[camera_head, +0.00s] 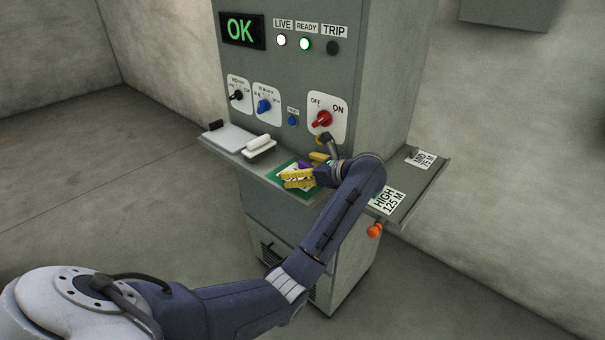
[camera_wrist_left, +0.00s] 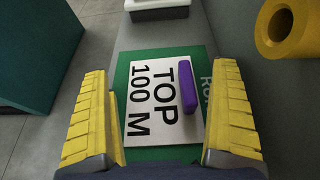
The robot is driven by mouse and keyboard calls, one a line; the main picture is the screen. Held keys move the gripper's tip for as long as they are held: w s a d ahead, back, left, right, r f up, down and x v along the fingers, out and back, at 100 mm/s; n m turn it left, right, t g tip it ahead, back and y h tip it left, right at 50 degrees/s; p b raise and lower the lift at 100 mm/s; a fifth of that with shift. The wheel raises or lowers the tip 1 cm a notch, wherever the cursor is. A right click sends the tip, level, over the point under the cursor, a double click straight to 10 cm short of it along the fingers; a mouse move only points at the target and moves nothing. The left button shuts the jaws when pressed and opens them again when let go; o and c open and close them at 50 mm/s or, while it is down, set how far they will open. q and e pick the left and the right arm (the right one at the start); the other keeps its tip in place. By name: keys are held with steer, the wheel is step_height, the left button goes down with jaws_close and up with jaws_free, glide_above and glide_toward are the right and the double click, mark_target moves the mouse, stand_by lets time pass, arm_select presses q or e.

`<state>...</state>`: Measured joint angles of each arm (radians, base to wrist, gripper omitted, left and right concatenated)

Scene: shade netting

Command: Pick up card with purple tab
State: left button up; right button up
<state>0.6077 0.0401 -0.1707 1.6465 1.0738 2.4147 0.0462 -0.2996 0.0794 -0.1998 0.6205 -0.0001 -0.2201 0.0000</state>
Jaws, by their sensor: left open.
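The card with the purple tab, a white card reading "TOP 100 M" (camera_wrist_left: 145,120), lies on a green panel (camera_wrist_left: 187,57) on the cabinet's shelf. Its purple tab (camera_wrist_left: 187,87) stands up from the card's right part in the left wrist view. My left gripper (camera_head: 300,179) is open above the card. In the left wrist view its yellow fingers (camera_wrist_left: 162,85) are on either side of the card and tab, with nothing between them gripped. My right gripper is not in view.
A white card with a black tab (camera_head: 230,138) and a white-handled block (camera_head: 259,145) sit left on the shelf. Cards reading "HIGH 125 M" (camera_head: 387,200) and "MID 75 M" (camera_head: 420,160) lie right. A yellow ring (camera_wrist_left: 288,30) is near the right finger. The panel has a red knob (camera_head: 322,119).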

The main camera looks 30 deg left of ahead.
arm_select(q)
steer(key=shift+f, duration=0.1)
jaws_close()
stand_by(0.4)
stand_by(0.8)
